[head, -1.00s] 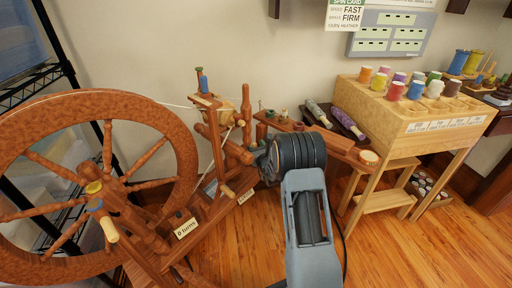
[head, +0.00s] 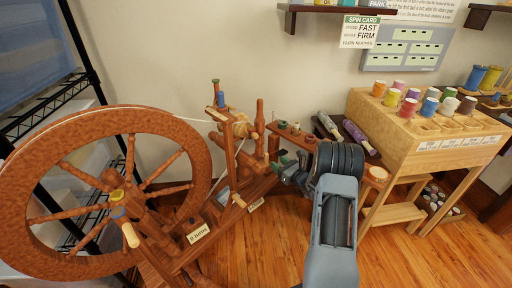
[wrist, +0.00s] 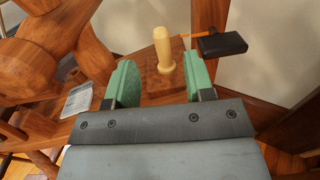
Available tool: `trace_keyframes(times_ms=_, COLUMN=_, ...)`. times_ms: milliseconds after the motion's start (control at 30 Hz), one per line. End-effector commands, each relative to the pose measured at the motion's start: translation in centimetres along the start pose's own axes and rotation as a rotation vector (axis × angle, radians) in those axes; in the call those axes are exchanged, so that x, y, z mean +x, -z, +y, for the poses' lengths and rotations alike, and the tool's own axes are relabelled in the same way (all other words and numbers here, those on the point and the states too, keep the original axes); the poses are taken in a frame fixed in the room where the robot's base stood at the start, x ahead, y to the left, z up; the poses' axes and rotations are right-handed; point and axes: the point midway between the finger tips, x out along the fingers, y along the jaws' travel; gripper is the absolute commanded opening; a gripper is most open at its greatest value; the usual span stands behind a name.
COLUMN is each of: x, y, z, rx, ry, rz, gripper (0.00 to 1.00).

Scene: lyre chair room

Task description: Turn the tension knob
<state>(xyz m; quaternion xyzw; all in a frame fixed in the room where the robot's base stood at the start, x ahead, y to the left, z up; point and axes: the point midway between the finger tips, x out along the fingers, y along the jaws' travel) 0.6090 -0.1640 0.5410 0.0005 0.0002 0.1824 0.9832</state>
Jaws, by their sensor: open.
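The spinning wheel's big brown wheel (head: 22,208) stands at the left of the head view. A pale wooden peg, which looks like the tension knob (head: 239,201), sticks out of the wheel's frame beside a small label (head: 256,205) too small to read surely. In the wrist view a pale knob (wrist: 163,50) stands upright on a brown wooden block, seen between my fingertips. My gripper (wrist: 158,84) is open, with green fingers on either side of that line of sight. Nothing is between the fingers, and the knob appears beyond them, apart. In the head view my gripper (head: 281,166) is right of the frame's upright post.
A card reading "0 turns" (head: 198,234) stands on the base. A dark block (wrist: 222,44) on an orange stick is close to the right finger in the wrist view. A wooden rack with colored spools (head: 440,150) stands at right. The floor in front is clear.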

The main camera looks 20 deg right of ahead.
Motion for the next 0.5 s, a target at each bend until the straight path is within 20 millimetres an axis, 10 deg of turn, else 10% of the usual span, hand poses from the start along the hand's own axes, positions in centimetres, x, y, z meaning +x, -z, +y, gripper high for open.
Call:
trace_keyframes(times_ms=333, x=-7.5, y=-0.3, z=-0.1, rx=0.002, ry=0.006, rz=0.0, gripper=0.48)
trace_keyframes(times_ms=500, x=-6.4, y=-3.4, z=2.3, rx=-0.06, ry=-0.097, rz=0.022, gripper=0.48)
